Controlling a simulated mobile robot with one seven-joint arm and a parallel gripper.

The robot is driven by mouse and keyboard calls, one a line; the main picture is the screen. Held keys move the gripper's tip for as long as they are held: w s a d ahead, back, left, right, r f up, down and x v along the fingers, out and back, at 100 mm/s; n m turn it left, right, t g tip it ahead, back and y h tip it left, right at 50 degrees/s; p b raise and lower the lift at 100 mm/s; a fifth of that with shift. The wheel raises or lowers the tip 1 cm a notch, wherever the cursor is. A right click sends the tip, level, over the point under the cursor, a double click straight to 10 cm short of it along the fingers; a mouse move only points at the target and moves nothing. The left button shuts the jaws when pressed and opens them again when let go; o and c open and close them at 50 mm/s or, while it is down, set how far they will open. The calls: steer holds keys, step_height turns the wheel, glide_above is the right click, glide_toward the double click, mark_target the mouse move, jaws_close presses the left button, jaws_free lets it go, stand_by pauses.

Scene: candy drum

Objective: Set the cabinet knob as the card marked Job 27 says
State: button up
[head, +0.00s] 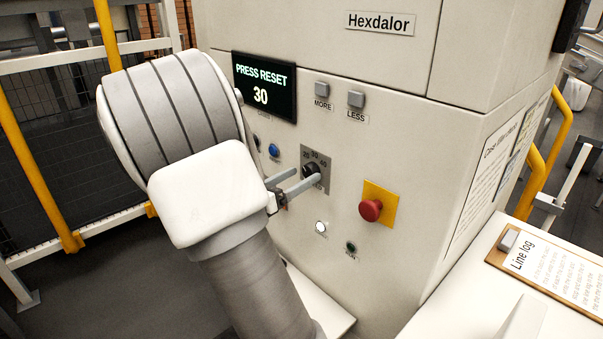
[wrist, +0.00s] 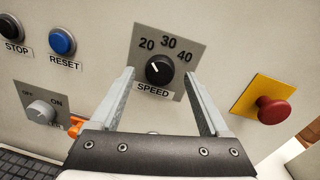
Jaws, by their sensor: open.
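The black SPEED knob (head: 310,170) is on the grey plate of the cream Hexdalor cabinet (head: 420,140). In the wrist view the knob (wrist: 158,70) has the marks 20, 30 and 40 above it, and its white pointer line is turned up-left, towards 20. My gripper (head: 307,177) is open in front of the knob. In the wrist view its fingers (wrist: 159,74) are on either side of the knob, apart from it. No card marked Job 27 can be read; a posted sheet (head: 493,165) on the cabinet's right side is too slanted and small to read.
The display (head: 264,87) reads PRESS RESET 30. A blue RESET button (wrist: 62,41), a black STOP button (wrist: 10,27) and an OFF/ON switch (wrist: 41,111) are left of the knob; a red mushroom button (head: 371,210) is right. A Line log clipboard (head: 497,258) lies at right.

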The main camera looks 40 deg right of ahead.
steer(key=shift+w+d, duration=0.1)
steer(key=shift+d, duration=0.5)
jaws_close()
